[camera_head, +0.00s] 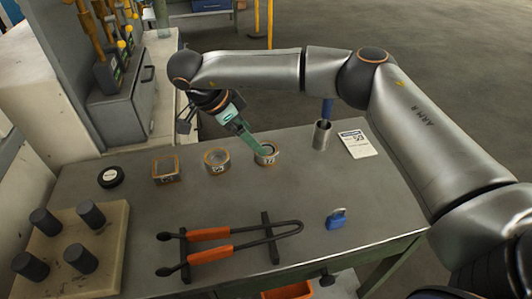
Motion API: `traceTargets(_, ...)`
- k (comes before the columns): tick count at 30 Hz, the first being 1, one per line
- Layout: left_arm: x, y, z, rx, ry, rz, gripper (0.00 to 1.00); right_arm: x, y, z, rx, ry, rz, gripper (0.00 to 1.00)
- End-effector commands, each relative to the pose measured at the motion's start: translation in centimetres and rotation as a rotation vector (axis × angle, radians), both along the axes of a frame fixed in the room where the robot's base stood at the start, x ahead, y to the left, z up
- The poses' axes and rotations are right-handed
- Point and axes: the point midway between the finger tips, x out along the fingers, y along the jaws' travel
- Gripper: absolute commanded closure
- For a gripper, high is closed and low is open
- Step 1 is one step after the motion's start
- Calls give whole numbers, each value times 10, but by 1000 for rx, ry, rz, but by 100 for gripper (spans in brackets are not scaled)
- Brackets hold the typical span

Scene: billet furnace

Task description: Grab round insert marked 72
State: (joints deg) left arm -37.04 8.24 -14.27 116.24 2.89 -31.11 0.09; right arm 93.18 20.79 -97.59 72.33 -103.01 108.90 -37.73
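The round insert marked 72 (267,159) stands on the grey metal table (330,195), a copper-coloured ring with a pale label on its front. My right arm comes in from the right, and its gripper (260,149) reaches down from the upper left with green fingers. The fingertips are at the insert's top opening and overlap its rim in this view. I cannot tell whether they touch or grip it, or how far apart they are. My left gripper is not in view.
Another round insert (217,161), a square insert (166,170) and a black disc (110,177) stand to the left. A metal cup (321,136) and a card (356,144) are to the right. Orange-handled tongs (210,255), a blue padlock (336,219) and a block with dark cylinders (118,218) are in front.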

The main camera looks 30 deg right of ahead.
Motion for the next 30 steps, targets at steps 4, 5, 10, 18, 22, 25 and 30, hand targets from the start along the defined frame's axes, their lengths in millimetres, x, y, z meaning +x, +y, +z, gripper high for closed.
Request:
traceTargets(4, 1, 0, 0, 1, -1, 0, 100, -1, -5, -7, 0, 1, 0, 0)
traceTargets(5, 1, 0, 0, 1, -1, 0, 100, -1, -6, -9, 0, 1, 0, 0)
traceTargets(10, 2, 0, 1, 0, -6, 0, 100, -4, -18, -25, -2, 3, -1, 0)
traceTargets(18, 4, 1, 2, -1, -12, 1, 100, -6, -33, -49, -1, 1, 1, 0)
traceTargets(22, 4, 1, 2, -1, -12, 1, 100, -6, -33, -49, 0, 0, 1, 0)
traceTargets(25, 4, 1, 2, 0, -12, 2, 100, -5, -32, -49, 0, 0, 1, 8)
traceTargets(30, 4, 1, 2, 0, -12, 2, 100, -5, -32, -49, 0, 0, 1, 27)
